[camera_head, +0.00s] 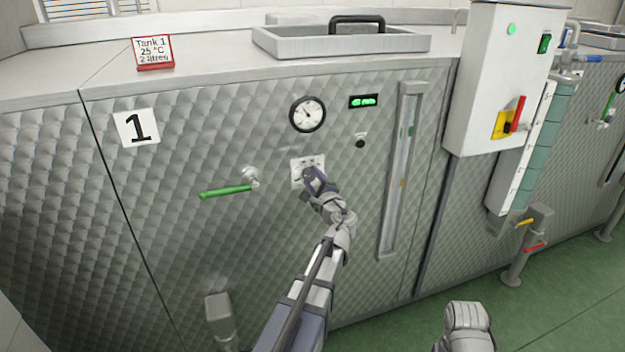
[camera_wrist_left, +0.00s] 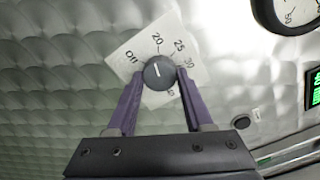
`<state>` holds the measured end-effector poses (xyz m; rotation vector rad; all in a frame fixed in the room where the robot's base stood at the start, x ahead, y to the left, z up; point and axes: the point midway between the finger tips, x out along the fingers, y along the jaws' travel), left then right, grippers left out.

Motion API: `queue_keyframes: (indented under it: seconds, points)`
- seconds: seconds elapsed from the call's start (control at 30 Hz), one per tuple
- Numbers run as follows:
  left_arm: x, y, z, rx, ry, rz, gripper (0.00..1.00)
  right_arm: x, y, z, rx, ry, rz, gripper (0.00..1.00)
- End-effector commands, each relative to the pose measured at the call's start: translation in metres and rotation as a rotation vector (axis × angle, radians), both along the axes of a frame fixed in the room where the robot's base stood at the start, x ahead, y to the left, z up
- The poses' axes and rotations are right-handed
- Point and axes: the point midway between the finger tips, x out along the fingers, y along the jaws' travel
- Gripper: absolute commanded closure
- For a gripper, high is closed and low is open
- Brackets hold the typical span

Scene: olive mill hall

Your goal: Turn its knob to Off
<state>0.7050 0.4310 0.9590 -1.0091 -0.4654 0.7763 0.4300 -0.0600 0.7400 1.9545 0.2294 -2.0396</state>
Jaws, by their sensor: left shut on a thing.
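The dark round knob (camera_wrist_left: 158,72) sits on a white dial plate (camera_head: 298,167) on the front of the tank marked 1. In the left wrist view the plate (camera_wrist_left: 128,45) reads Off, 20, 25, 30 and a partly hidden mark. The knob's white line points up, roughly toward 20, away from Off at the left. My left gripper (camera_head: 309,174) is at the plate, its purple fingers (camera_wrist_left: 158,82) shut on the knob from both sides. In the head view the gripper largely hides the knob.
A round gauge (camera_head: 307,114) and a green display (camera_head: 363,101) are above the plate. A green-handled valve (camera_head: 226,192) sticks out to the left, and a sight-glass strip (camera_head: 402,170) is to the right. A control box (camera_head: 505,80) stands further right.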

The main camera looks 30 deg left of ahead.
Motion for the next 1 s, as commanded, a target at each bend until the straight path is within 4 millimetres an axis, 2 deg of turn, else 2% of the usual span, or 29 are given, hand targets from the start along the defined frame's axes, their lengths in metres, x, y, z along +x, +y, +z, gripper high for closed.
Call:
queue_keyframes:
  seconds: [0.6,1.0]
  points:
    - [-0.0006,-0.0001,0.0005,-0.363,-0.425,0.001,1.00,0.0000,0.0000,0.0007,0.000,0.000,0.000,1.00]
    - [-0.0008,0.0000,0.0007,-0.506,-0.591,0.001,1.00,0.0000,0.0000,0.0009,0.000,0.000,0.000,1.00]
